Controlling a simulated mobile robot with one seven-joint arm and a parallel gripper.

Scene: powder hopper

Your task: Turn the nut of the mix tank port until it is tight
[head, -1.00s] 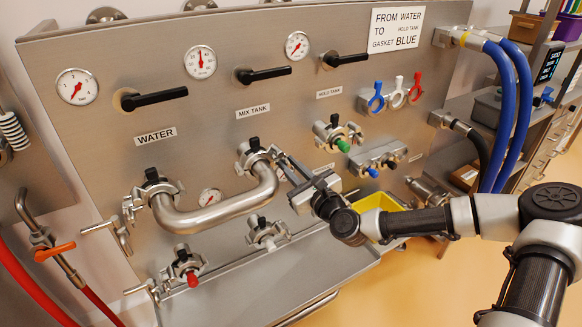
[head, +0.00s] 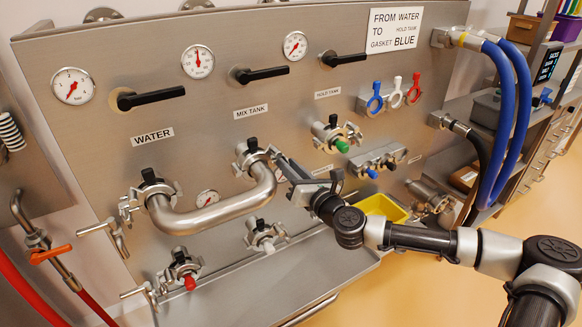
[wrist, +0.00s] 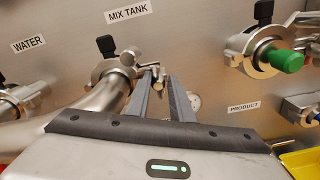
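The mix tank port (head: 250,158) is at the middle of the steel panel, with a clamp around the end of a bent steel pipe (head: 228,213). The clamp also shows in the wrist view (wrist: 116,72). Its small metal nut (wrist: 156,74) is on the clamp's right side; in the head view my fingers largely hide it. My gripper (head: 276,157) reaches in from the right. In the wrist view its two fingers (wrist: 159,80) stand apart, with the nut at the gap between their tips. I cannot tell whether either finger touches it.
The water port (head: 152,190) holds the pipe's other end. A green-capped port (head: 335,136) is just right of my gripper. A red-capped port (head: 182,268) and another lower port (head: 264,236) lie below.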

